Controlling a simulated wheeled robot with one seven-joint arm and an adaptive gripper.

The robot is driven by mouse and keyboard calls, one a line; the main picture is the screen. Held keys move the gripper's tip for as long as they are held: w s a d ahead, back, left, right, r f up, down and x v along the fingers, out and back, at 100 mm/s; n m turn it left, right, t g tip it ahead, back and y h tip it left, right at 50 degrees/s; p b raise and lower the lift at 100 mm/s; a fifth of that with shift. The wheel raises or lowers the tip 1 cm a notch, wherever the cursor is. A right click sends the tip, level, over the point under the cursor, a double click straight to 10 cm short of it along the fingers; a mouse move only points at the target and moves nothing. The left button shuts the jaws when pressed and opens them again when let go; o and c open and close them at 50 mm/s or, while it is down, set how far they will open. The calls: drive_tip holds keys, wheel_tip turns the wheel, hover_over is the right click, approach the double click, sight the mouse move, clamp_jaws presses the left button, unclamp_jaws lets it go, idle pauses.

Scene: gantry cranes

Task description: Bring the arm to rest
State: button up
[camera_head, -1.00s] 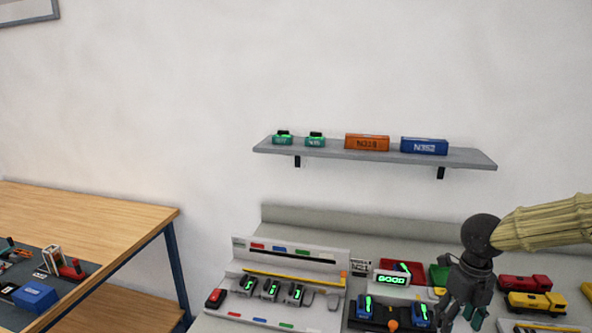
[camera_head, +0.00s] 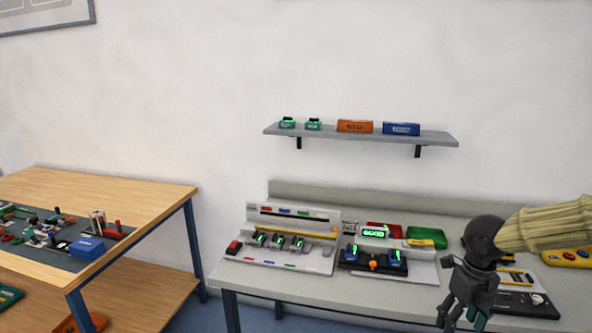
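My gripper (camera_head: 464,318) hangs at the lower right of the head view, pointing down, at the end of my arm, which comes in from the right edge in a pale ribbed cover. Its fingers look apart, with nothing seen between them. It appears in front of the near edge of the grey workbench (camera_head: 330,295). It covers part of the bench's right side and part of the things there.
The bench bears a white panel (camera_head: 290,254) with green-lit units, a dark panel (camera_head: 372,262), a green box (camera_head: 427,232) and a yellow item (camera_head: 567,257). A shelf (camera_head: 360,137) hangs above. A wooden table (camera_head: 130,190) with small parts stands left, across a floor gap.

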drive_tip(key=s+a+f+n+t+h, duration=0.1)
drive_tip(key=s+f+n+h, duration=0.15)
drive_tip(key=f+n, duration=0.8)
drive_tip(key=s+f+n+t+h, duration=0.2)
drive_tip(key=s+f+n, duration=0.35)
drive_tip(key=f, duration=0.75)
drive_tip(key=s+a+f+n+g+y, duration=0.1)
drive_tip(key=s+a+f+n, duration=0.3)
drive_tip(key=s+n, duration=0.2)
drive_tip(key=s+a+f+n+g+y, duration=0.1)
drive_tip(key=s+a+f+n, duration=0.3)
drive_tip(key=s, duration=0.4)
drive_tip(key=s+a+f+n+g+y, duration=0.1)
drive_tip(key=s+a+f+n+y, duration=0.1)
drive_tip(key=s+a+f+n, duration=0.3)
drive_tip(key=s+n, duration=0.2)
drive_tip(key=shift+f+n, duration=0.15)
drive_tip(key=shift+n, duration=0.15)
drive_tip(key=shift+y, duration=0.25)
